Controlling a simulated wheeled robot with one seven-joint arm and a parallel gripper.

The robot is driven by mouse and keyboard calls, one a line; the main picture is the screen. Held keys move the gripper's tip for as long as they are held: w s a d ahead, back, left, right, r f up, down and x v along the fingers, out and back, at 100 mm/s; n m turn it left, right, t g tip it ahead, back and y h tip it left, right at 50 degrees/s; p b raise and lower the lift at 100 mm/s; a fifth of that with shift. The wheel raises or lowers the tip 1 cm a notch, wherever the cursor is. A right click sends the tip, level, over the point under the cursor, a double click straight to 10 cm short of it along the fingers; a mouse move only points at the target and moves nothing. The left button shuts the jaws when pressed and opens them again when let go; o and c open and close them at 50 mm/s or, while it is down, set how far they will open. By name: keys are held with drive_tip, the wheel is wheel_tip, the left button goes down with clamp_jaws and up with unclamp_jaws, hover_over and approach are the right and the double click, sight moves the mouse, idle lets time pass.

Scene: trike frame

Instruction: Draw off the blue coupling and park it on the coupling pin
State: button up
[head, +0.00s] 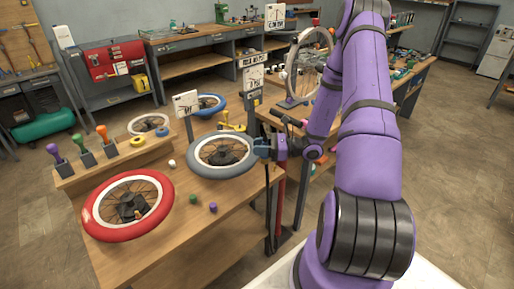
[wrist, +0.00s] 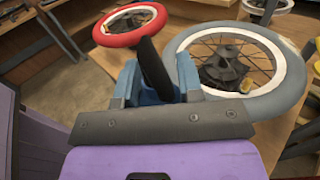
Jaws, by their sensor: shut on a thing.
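My gripper (head: 262,147) is at the right edge of the workbench, beside the grey-tyred wheel. In the wrist view its two blue-grey fingers (wrist: 158,80) are closed around a dark, rod-like piece with a blue part at its base, which looks like the blue coupling (wrist: 150,97). The dark part (wrist: 154,66) sticks out beyond the fingers, tilted. The fingers hide much of the blue part. In the head view the held piece is too small to make out. I cannot pick out the coupling pin with certainty in either view.
The grey-tyred wheel (head: 221,171) and red-tyred wheel (head: 98,226) lie on the workbench. Upright handles (head: 82,147) stand in blocks at the left. Small green and purple pieces lie at the front. Signs on posts (head: 187,106) rise behind. A black upright (head: 269,215) stands below my gripper.

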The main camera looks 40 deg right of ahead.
drive_tip(key=shift+s, duration=0.3)
drive_tip(key=shift+r, duration=0.25)
drive_tip(key=shift+r, duration=1.8)
